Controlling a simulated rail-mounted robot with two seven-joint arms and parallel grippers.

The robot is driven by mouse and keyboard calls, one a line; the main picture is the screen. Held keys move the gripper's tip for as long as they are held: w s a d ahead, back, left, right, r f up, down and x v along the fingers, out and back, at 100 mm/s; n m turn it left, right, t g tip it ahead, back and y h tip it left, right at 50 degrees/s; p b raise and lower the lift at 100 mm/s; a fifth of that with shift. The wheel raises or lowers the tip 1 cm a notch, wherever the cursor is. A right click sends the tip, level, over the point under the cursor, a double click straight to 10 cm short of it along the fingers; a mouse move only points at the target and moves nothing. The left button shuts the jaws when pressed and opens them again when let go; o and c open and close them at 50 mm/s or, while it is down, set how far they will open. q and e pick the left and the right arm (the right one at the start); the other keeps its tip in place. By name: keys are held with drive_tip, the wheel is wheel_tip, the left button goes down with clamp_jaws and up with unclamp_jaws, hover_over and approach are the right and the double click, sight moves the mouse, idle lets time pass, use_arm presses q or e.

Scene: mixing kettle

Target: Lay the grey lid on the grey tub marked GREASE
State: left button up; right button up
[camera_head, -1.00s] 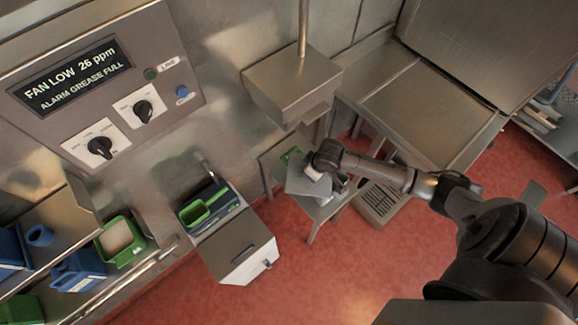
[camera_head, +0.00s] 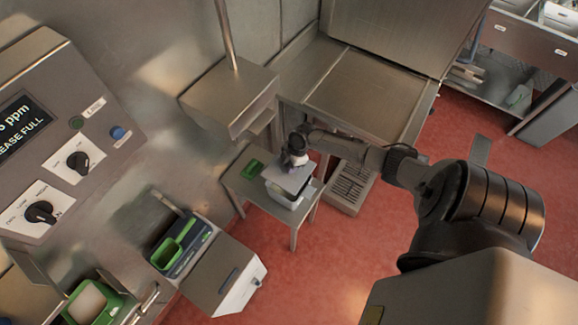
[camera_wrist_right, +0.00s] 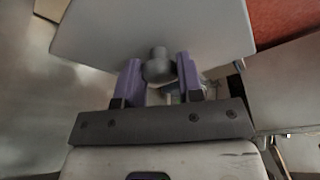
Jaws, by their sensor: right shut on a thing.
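My right gripper (camera_head: 294,160) is shut on the knob (camera_wrist_right: 158,66) of the grey lid (camera_head: 288,180), with one purple finger on each side of it in the wrist view. The lid is a flat grey plate, also large in the wrist view (camera_wrist_right: 150,28). It is over a pale grey tub (camera_head: 287,204) on the small steel table, covering much of it. I cannot tell whether the lid touches the rim, and no GREASE marking is readable. My left gripper is not in view.
A green object (camera_head: 253,168) lies on the small table (camera_head: 238,185) left of the tub. A steel box on a pipe (camera_head: 230,95) hangs behind. A grey-and-white cabinet (camera_head: 222,275) stands at lower left, and a grated unit (camera_head: 350,187) at right.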

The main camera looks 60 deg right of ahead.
drive_tip(key=shift+f+b, duration=0.5)
drive_tip(key=shift+f, duration=0.05)
wheel_tip(320, 180, down, 4)
drive_tip(key=b, duration=0.4)
drive_tip(key=shift+f, duration=0.3)
drive_tip(key=shift+f+b, duration=0.2)
drive_tip(key=shift+b, duration=0.1)
drive_tip(key=shift+d, duration=0.1)
drive_tip(key=shift+f, duration=0.3)
drive_tip(key=shift+f+b, duration=0.9)
